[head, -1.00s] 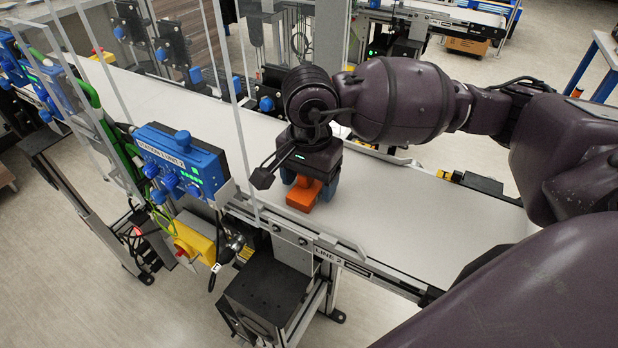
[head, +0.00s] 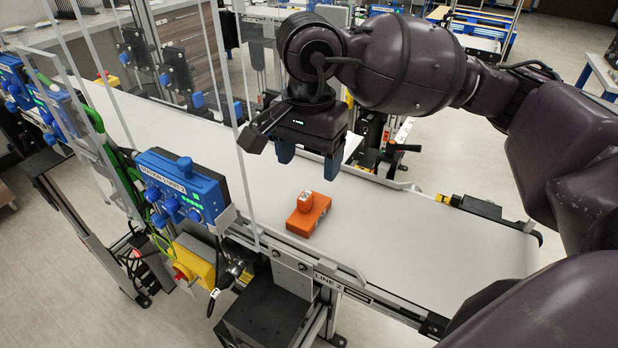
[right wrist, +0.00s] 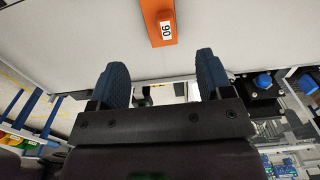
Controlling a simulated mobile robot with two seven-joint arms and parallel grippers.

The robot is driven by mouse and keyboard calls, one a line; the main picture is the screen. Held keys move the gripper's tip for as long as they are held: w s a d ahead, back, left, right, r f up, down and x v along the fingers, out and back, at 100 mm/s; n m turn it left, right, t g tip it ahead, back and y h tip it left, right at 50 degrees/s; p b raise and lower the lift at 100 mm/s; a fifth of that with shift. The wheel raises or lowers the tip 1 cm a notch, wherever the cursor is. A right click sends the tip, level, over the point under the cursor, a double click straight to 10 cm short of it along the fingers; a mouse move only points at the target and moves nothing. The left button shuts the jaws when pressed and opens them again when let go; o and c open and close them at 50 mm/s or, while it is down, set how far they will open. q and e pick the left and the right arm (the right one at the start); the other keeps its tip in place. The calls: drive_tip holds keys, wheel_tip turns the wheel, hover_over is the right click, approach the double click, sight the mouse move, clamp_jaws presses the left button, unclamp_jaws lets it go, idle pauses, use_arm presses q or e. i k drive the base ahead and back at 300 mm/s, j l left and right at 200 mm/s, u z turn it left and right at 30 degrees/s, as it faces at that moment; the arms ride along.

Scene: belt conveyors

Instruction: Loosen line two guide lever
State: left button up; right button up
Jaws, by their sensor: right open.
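The line two conveyor has a pale belt (head: 430,225) and a "LINE 2" label (head: 328,280) on its near side. A black lever-like handle (head: 403,147) sticks out by its far edge; I cannot tell for certain whether it is the guide lever. My right gripper (head: 308,160) is open and empty above the belt, its blue fingers apart. An orange block (head: 308,215) with a white number tag lies on the belt, nearer the front edge and clear of the fingers. In the right wrist view, the block (right wrist: 155,20) shows beyond the open fingers (right wrist: 162,62).
A clear guard panel (head: 232,120) stands left of the gripper. A blue control box (head: 185,185) and a yellow switch box (head: 195,262) are on the near left. A black box (head: 262,318) sits below the front edge. The belt's right end is clear.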

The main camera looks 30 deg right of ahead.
sight(392, 145)
drive_tip(key=k+j, duration=0.65)
drive_tip(key=k, duration=0.25)
